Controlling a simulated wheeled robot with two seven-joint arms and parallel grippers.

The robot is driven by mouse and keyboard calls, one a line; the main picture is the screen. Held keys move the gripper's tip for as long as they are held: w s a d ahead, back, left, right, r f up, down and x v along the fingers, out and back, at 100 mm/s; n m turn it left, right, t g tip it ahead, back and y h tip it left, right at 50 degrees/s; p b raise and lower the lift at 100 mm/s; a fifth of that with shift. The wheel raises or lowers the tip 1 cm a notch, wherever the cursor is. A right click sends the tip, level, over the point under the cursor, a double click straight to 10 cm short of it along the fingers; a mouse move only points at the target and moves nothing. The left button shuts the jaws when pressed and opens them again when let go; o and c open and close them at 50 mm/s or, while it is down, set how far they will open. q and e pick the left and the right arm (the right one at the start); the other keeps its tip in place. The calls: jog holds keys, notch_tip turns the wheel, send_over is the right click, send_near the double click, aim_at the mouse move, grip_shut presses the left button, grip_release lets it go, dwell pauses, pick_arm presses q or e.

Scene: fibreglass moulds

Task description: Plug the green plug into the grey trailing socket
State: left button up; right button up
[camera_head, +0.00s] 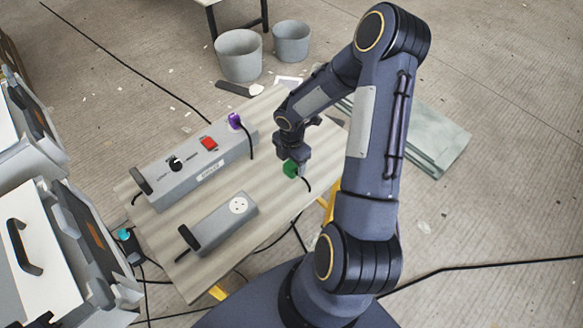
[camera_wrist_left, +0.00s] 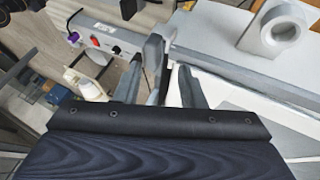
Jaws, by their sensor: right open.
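The green plug (camera_head: 290,168) is at the right end of the wooden table, with a black cord trailing from it. My right gripper (camera_head: 292,160) is open, its fingers pointing down right at the plug; whether they touch it cannot be told. The grey trailing socket (camera_head: 222,220) lies near the table's front edge, its white outlet face up at its right end and a black cord at its left end.
A long grey control box (camera_head: 190,172) with a red switch (camera_head: 209,143), a black knob and a purple plug (camera_head: 235,120) lies behind the socket. Two grey buckets (camera_head: 240,56) stand beyond the table. Grey cases (camera_head: 40,240) stand at the left. Cords cross the floor.

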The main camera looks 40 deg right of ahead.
jog(key=shift+f, duration=1.3)
jog(key=shift+c, duration=0.3)
jog(key=c, duration=0.9)
